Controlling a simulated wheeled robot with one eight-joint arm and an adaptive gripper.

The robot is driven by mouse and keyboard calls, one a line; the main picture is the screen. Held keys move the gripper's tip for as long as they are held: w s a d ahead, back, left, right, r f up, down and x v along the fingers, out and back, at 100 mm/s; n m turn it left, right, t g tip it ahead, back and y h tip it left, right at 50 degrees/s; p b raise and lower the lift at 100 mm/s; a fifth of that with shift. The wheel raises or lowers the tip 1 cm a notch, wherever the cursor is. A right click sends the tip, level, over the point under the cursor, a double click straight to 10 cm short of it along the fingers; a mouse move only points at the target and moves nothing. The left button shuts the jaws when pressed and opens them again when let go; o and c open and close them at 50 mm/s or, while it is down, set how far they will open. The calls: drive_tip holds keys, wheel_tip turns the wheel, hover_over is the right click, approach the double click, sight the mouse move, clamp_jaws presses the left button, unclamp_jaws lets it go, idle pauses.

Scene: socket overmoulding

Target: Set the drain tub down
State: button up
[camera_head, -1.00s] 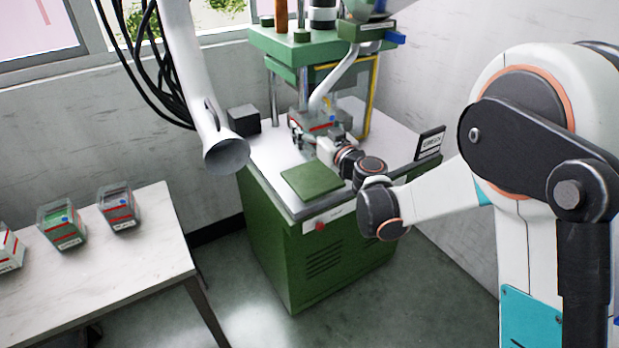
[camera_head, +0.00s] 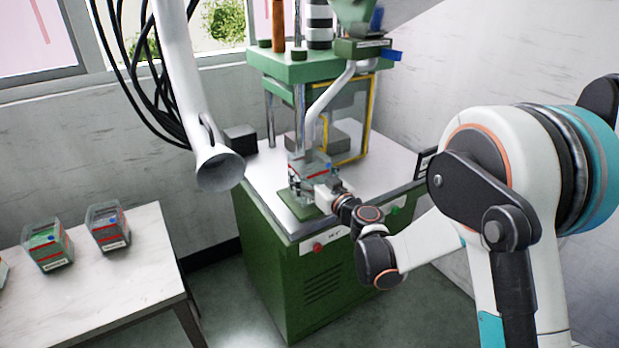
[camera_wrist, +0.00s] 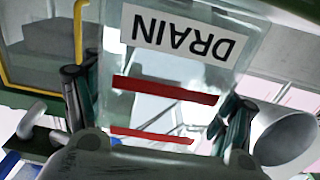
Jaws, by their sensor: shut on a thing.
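The drain tub (camera_head: 311,168) is a clear box with red stripes. In the wrist view its white DRAIN label (camera_wrist: 178,36) reads upside down. My gripper (camera_head: 308,190) is shut on the tub, with a finger on each side of it in the wrist view (camera_wrist: 155,112). The tub is over the green mat (camera_head: 316,213) at the front of the press table and hides much of it. I cannot tell whether its base touches the mat.
The green press (camera_head: 300,66) with a yellow-framed guard stands behind the tub. A white extraction pipe (camera_head: 219,169) hangs to the left. Two clear tubs, one with green contents (camera_head: 47,246) and one beside it (camera_head: 108,227), stand on the white side table (camera_head: 110,280).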

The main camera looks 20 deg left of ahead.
drive_tip(key=o, duration=1.1)
drive_tip(key=shift+s+d+r, duration=0.15)
drive_tip(key=p+v, duration=0.3)
drive_tip(key=v, duration=0.8)
drive_tip(key=shift+s+d+p, duration=0.2)
drive_tip(key=shift+d+p, duration=0.1)
